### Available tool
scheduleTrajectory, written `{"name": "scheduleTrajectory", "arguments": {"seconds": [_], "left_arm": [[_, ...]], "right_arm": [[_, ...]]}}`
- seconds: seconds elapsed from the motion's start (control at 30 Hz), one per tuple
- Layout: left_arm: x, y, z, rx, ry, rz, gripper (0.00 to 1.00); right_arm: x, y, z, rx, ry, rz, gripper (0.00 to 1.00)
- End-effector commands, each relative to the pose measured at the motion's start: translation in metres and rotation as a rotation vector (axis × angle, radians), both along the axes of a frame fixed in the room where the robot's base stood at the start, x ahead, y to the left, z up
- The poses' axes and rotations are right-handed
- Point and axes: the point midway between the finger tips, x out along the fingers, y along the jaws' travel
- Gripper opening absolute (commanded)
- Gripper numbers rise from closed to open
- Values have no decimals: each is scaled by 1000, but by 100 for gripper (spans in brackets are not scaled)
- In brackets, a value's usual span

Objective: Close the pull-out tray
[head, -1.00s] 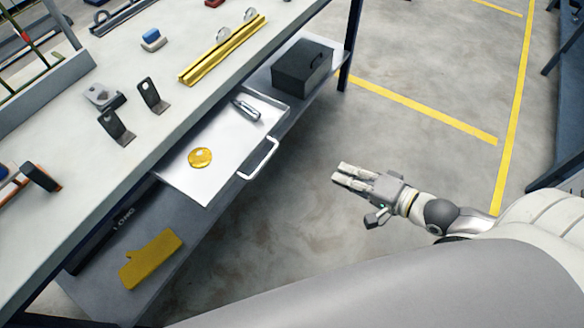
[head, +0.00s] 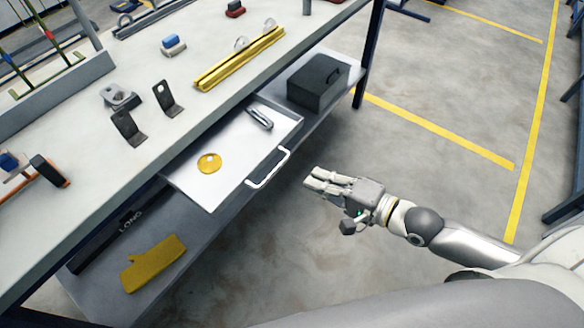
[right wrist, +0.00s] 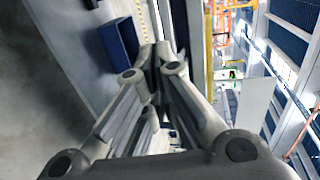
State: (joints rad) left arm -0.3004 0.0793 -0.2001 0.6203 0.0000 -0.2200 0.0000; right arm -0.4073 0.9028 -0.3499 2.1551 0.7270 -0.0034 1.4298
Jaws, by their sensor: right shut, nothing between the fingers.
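The pull-out tray (head: 222,190) is drawn out from under the tabletop of the workbench. It holds a round yellow disc (head: 209,163) and a small metal tool (head: 260,118). The tray's bar handle (head: 268,170) is on its front edge, facing my right arm. My right gripper (head: 310,180) is shut and empty, a short way to the right of the handle and apart from it. In the right wrist view my fingers (right wrist: 155,60) are together with nothing between them. My left gripper is not in view.
The workbench top (head: 80,190) carries black brackets (head: 168,98), a yellow rail (head: 238,60) and small blocks. On the lower shelf lie a dark box (head: 318,82) and a yellow piece (head: 153,263). The floor (head: 430,100) to the right is open, with yellow lines.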

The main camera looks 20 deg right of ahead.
Motion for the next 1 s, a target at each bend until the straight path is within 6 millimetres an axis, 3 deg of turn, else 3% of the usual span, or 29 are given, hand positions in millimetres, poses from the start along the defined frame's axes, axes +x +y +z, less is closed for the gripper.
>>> {"name": "scheduleTrajectory", "arguments": {"seconds": [0.5, 1.0], "left_arm": [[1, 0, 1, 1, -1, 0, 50], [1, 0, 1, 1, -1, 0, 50]], "right_arm": [[51, 40, -12, 1, -2, -1, 0], [57, 45, -15, -1, 1, 0, 0]]}}
